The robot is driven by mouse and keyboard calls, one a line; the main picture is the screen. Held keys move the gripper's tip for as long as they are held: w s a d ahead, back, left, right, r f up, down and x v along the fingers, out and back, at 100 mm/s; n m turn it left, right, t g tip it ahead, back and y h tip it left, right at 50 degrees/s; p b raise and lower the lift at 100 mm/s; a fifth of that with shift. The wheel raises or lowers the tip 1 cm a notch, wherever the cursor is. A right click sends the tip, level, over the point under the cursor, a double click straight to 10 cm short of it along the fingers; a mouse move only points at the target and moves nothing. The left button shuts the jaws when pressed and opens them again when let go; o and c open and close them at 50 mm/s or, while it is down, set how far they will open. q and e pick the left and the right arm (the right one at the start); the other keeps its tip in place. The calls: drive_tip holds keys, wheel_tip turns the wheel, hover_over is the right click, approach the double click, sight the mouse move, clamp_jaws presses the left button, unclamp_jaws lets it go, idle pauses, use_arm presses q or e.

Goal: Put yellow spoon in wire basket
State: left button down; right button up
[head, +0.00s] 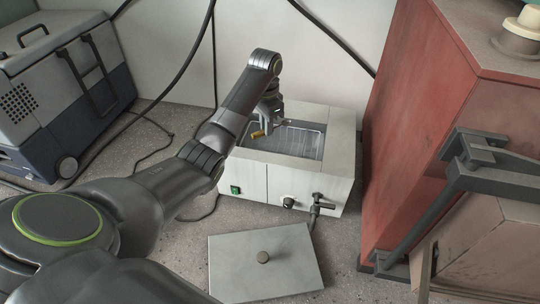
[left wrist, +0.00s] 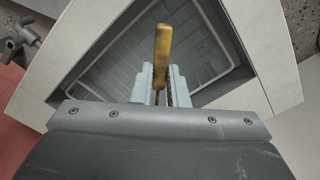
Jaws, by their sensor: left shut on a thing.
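The yellow spoon (head: 258,134) shows in the head view as a short yellow piece under my left gripper (head: 268,117). In the left wrist view the spoon (left wrist: 162,48) stands out between the fingers of my left gripper (left wrist: 159,72), which is shut on it. The wire basket (head: 301,143) sits in the open top of a pale box. In the left wrist view the basket mesh (left wrist: 204,45) lies behind the spoon and fingers. The spoon appears to be over the basket's left side; its height above it is hard to tell. My right gripper is not in view.
The pale box (head: 256,178) has a tap on its front. A grey lid (head: 265,275) with a knob lies on the floor in front. A red cabinet (head: 420,110) stands close on the right, and a grey-blue case (head: 50,85) at the back left.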

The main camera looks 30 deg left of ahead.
use_arm(q)
wheel_tip(320, 180, down, 5)
drive_tip(key=shift+r, duration=0.2)
drive_tip(key=shift+f+p, duration=0.35)
drive_tip(key=shift+f, duration=1.95)
drive_tip(key=shift+f, duration=0.1)
drive_tip(key=c, duration=1.4)
unclamp_jaws()
drive_tip(key=shift+c, duration=0.2)
wheel_tip(320, 180, up, 10)
drive_tip(key=shift+f+b, duration=0.25)
drive_tip(key=shift+b, duration=0.2)
drive_tip(key=shift+r+p, duration=0.55)
drive_tip(key=shift+r, duration=0.25)
drive_tip(key=shift+r+p, duration=0.65)
drive_tip(key=shift+p, duration=0.05)
drive_tip(key=shift+f, duration=0.1)
